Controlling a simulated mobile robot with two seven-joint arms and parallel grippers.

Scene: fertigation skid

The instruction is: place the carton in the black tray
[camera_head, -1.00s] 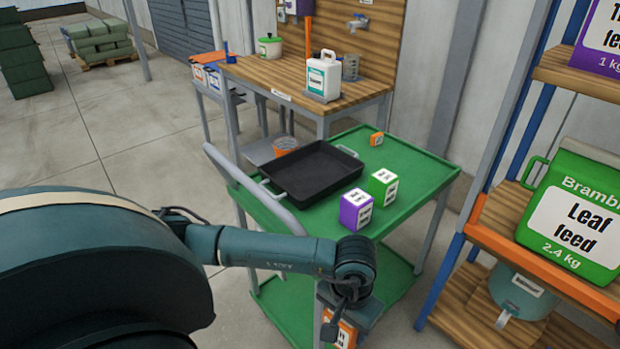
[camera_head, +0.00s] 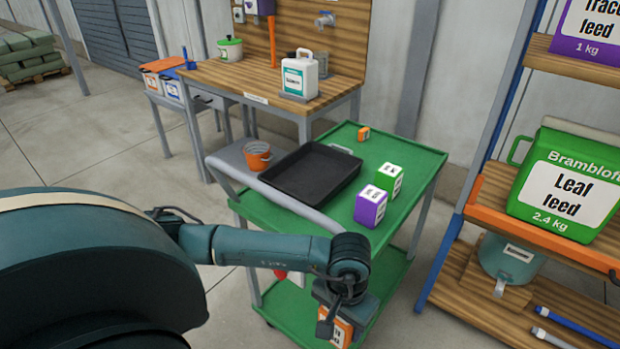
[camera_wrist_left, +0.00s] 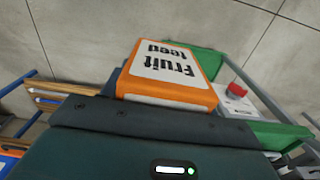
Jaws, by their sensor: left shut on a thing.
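My left gripper (camera_head: 336,308) is shut on an orange and white carton (camera_head: 338,331), low in front of the green cart. In the left wrist view the carton (camera_wrist_left: 172,78) shows a white "Fruit feed" label, and the dark jaws (camera_wrist_left: 140,118) hide its near end. The black tray (camera_head: 313,176) lies on the cart's green top (camera_head: 415,172), beyond and above my left gripper. The tray looks empty. The carton is apart from it. My right gripper is not in view.
Purple (camera_head: 370,206) and green (camera_head: 389,180) cartons stand right of the tray, and a small orange box (camera_head: 363,133) behind it. A grey cart handle (camera_head: 272,193) runs along the left. A shelf rack (camera_head: 480,200) stands right. The lower green deck holds a red-knobbed white box (camera_wrist_left: 236,100).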

